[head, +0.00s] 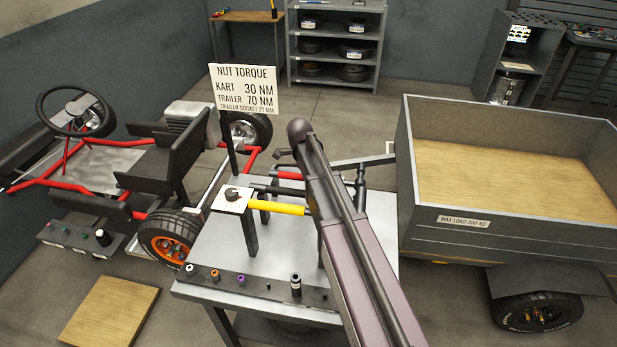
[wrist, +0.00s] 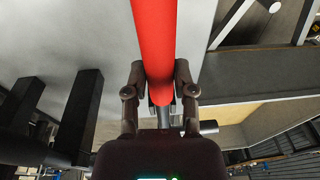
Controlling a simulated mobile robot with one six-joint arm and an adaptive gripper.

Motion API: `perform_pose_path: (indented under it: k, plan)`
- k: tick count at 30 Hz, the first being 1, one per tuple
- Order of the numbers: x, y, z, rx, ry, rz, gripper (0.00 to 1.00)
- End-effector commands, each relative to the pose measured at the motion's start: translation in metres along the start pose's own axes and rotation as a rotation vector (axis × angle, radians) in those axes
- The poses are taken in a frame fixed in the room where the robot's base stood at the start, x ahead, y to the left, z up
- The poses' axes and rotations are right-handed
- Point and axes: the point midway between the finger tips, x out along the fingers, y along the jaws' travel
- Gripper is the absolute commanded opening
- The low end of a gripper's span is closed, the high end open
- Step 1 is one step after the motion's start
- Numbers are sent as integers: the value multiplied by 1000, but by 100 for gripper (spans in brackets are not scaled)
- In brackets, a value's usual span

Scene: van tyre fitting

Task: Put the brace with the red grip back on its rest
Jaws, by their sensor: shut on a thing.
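The brace's red grip (wrist: 155,40) runs down the middle of the wrist view, between the two fingers of my gripper (wrist: 160,88), which are shut on it. In the head view a short piece of the red grip (head: 287,175) shows left of my arm, above the table. My gripper is mostly hidden behind my arm there. Dark upright posts (wrist: 78,115) stand left of the red grip in the wrist view, apart from it. I cannot tell which of them belong to its rest. The far end of the brace is hidden.
A yellow-gripped tool (head: 278,208) lies across dark posts on the grey table (head: 222,255). A row of sockets (head: 240,280) lines its front edge. A torque sign (head: 244,90) stands behind. The kart (head: 110,165) is left, the trailer (head: 490,228) right.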

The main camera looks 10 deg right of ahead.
Motion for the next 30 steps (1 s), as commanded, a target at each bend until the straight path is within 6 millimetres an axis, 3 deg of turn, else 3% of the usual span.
perform_pose_path:
  k: [25, 26, 29, 30]
  plan:
    - [15, 1, 2, 0, 1, 0, 0]
    - [14, 1, 1, 0, 1, 0, 43]
    - [13, 1, 1, 0, 1, 0, 73]
    - [13, 1, 1, 0, 1, 0, 74]
